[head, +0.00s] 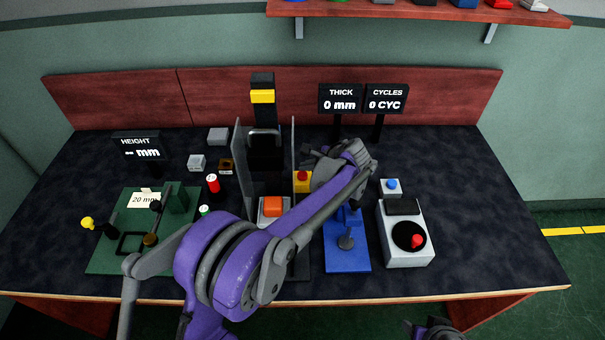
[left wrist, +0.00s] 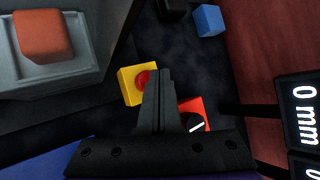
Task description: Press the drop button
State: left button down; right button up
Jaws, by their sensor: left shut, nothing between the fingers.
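No label naming the drop button is readable. A red push button on a yellow box (head: 301,188) stands just right of the clear-walled drop rig (head: 240,165). The left wrist view shows this red button (left wrist: 142,79) on the yellow box (left wrist: 131,92), partly covered by my fingers. My left gripper (head: 318,163) is shut and empty, pointing down close by the yellow box. Its fingertips (left wrist: 158,76) overlap the right side of the red button in the left wrist view; I cannot tell whether they touch. My right gripper's fingers are not visible.
An orange block (head: 272,206) sits inside the rig. A green fixture (head: 110,262) is left.

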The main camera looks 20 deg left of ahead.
pick_arm(q)
jog(key=shift+f, duration=0.1)
dwell(0.5)
jog(key=shift+f+b, duration=0.3)
jog(key=shift+f, duration=0.05)
jog(key=shift+f, duration=0.25)
dwell(0.4)
jog(key=shift+s+d+f+b, duration=0.1)
jog(key=shift+s+f+b, duration=0.05)
jog(key=shift+f+b, duration=0.5)
dwell(0.7)
jog(key=shift+d+r+p, duration=0.15)
jog(key=shift+r+p, duration=0.4)
jog(key=shift+r, duration=0.05)
jog(key=shift+w+d+r, duration=0.3)
jog(key=shift+w, duration=0.05)
jog(key=shift+a+r, duration=0.1)
jog(key=shift+r, duration=0.05)
